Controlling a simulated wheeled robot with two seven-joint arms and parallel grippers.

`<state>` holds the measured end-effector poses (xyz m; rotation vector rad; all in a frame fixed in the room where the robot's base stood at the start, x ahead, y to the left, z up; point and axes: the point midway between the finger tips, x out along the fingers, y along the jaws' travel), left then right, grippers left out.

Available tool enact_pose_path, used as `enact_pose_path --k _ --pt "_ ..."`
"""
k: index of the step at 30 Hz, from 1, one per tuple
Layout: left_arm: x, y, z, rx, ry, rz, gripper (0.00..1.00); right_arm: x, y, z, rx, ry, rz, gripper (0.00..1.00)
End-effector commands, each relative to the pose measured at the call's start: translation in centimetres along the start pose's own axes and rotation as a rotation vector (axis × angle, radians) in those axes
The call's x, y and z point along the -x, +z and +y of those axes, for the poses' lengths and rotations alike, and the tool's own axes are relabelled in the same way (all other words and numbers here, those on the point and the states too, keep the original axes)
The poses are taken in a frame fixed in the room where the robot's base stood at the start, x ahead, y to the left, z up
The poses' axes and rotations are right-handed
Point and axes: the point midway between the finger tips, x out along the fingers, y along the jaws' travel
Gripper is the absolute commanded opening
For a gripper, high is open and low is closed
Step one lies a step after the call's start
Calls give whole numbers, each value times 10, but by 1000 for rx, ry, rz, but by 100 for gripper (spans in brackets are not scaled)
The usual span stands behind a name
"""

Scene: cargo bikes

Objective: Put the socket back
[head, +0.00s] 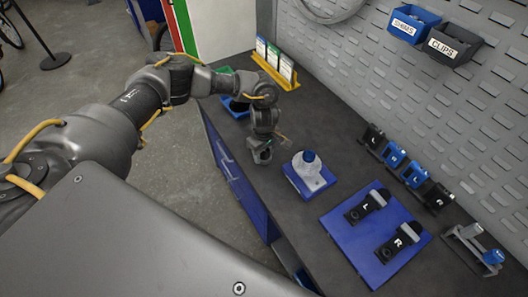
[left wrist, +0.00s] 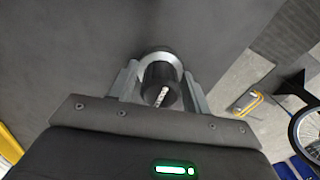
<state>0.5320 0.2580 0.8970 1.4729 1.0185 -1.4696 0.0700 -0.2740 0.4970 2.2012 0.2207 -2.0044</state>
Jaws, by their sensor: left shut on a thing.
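My left gripper (head: 261,152) hangs over the dark workbench, left of a blue base with a white, blue-capped object. In the left wrist view the gripper (left wrist: 160,95) is shut on a dark cylindrical piece, seemingly the socket (left wrist: 157,74), with a pale ring around its far end. The fingers sit on both sides of it. In the head view the held piece is too small to make out clearly. A grey metal stand (head: 466,240) with a blue-ended piece (head: 493,257) is at the bench's right. My right gripper is not in view.
The white, blue-capped object (head: 308,172) stands close right of the gripper. A blue board (head: 349,232) carries black parts marked L and R. Several black and blue holders (head: 393,155) line the pegboard. A yellow card rack (head: 275,72) and small bins are behind. Dark bench (head: 330,140) between is clear.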

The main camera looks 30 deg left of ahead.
Motion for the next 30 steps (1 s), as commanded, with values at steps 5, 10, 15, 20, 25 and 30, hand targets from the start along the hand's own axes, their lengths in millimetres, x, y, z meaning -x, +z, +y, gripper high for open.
enact_pose_path --k 5,10,15,20,25,30 --pt "-2 0 0 0 0 0 58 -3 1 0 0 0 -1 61" --pt "-2 0 0 1 0 0 70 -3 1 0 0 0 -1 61" --pt "-2 0 0 1 0 0 70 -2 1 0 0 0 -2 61" --pt "4 0 1 0 2 -1 70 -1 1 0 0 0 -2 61" --pt "33 0 2 -3 5 -1 70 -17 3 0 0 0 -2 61" --pt "71 0 1 -2 6 1 70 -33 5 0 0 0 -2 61"
